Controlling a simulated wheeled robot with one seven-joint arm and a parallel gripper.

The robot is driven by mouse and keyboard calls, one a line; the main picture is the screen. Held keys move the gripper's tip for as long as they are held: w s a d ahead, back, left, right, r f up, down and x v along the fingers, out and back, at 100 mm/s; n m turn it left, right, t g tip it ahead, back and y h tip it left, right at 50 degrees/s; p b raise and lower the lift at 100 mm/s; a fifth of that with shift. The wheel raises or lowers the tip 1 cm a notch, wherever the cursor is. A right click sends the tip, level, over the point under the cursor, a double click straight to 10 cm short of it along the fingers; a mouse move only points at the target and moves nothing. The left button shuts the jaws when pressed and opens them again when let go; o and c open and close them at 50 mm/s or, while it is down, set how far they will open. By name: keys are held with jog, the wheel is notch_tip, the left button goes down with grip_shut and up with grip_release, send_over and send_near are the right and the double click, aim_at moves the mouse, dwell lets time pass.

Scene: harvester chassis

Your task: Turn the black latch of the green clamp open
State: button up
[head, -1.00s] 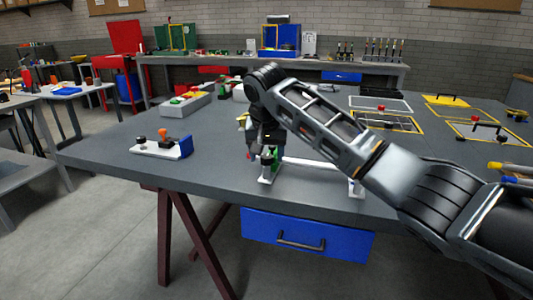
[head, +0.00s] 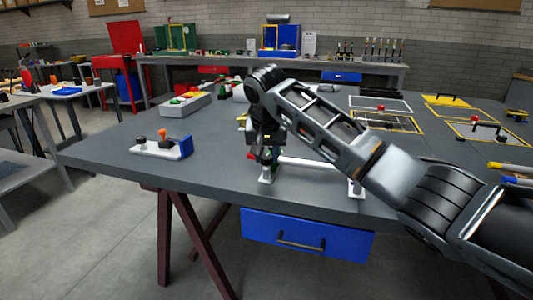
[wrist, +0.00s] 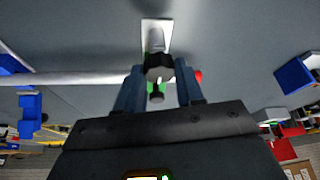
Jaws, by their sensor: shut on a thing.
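The green clamp (wrist: 155,41) shows in the wrist view around a pale post on a white foot plate (wrist: 157,27). Its black latch (wrist: 158,68) sits between the two fingers of my gripper (wrist: 158,88), which is shut on it. In the head view my gripper (head: 264,155) reaches down over the clamp near the table's front edge and hides most of it. How far the latch is turned cannot be told.
A pale horizontal bar (head: 312,163) runs right from the clamp to another white stand (head: 356,186). A blue drawer (head: 306,235) hangs below. The table between block and clamp is clear.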

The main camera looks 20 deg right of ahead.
jog(key=shift+r+p, duration=0.15)
jog(key=shift+p, duration=0.15)
jog(key=n+y+p, duration=0.1)
jog(key=n+p, duration=0.1)
jog(key=p, duration=0.1)
jog(key=shift+d+r+n, duration=0.1)
jog(key=shift+n, duration=0.3)
jog(key=n+y+p, duration=0.2)
jog(key=n+p, duration=0.1)
jog(key=n, duration=0.2)
jog(key=shift+d+p, duration=0.15)
jog(key=shift+p, duration=0.25)
jog(key=n, duration=0.1)
jog(key=n+y, duration=0.1)
jog(key=n, duration=0.3)
jog(key=shift+w+d+f+g+y, duration=0.15)
jog(key=shift+f+g+y, duration=0.1)
jog(key=shift+g+y, duration=0.15)
jog(key=shift+w+n+g+y+b, duration=0.1)
jog(key=shift+n+g+y+b, duration=0.4)
jog(key=shift+n, duration=0.8)
jog(key=shift+n+g+b, duration=0.3)
jog(key=shift+n+b, duration=0.45)
jog(key=shift+n, duration=0.55)
jog(key=o, duration=1)
jog(key=shift+o, duration=0.2)
jog(key=shift+d+r, duration=0.1)
jog(key=shift+r, duration=0.05)
